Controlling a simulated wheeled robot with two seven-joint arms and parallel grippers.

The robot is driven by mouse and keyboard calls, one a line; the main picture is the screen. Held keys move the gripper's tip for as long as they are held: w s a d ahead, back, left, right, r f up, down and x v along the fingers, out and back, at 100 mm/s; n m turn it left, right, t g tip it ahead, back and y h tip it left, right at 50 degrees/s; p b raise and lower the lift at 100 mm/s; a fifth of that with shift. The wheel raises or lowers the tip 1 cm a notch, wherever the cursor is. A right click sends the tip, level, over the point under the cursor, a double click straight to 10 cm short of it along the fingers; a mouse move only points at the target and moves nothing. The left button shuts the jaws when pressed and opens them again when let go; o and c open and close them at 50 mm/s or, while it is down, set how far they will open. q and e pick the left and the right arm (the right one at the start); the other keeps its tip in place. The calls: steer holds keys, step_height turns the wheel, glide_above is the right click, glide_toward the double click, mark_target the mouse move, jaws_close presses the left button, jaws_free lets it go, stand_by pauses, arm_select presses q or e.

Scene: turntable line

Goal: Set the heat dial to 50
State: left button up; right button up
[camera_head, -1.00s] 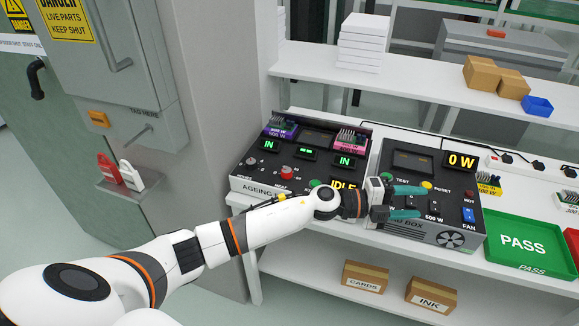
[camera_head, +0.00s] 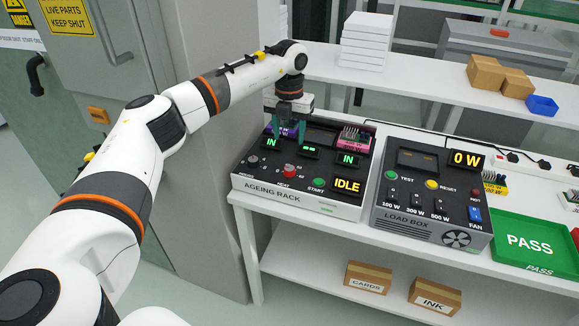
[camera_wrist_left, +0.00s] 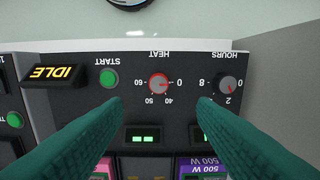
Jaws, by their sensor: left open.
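The heat dial is a red knob (camera_head: 290,170) on the front panel of the ageing rack (camera_head: 262,188), with the word HEAT beside it. In the left wrist view the knob (camera_wrist_left: 158,83) appears upside down, with marks 0, 40, 50 and 60 around it. Which mark its pointer meets is too small to tell surely. My left gripper (camera_head: 288,132) points down over the rack, behind and above the dial. Its green fingers are apart and empty; in the left wrist view the gripper (camera_wrist_left: 160,103) frames the dial without touching it. My right gripper is out of view.
A grey HOURS knob (camera_wrist_left: 227,84) sits beside the dial, and a green START button (camera_head: 319,184) on the other side. The IDLE display (camera_head: 347,185) is lit. The load box (camera_head: 432,215) stands to the right. A shelf (camera_head: 400,76) runs behind.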

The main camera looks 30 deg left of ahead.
mark_target(289, 168)
arm_select(q)
step_height(289, 168, down, 11)
steer(key=b, duration=0.9)
steer(key=shift+c, duration=0.5)
steer(key=c, duration=0.9)
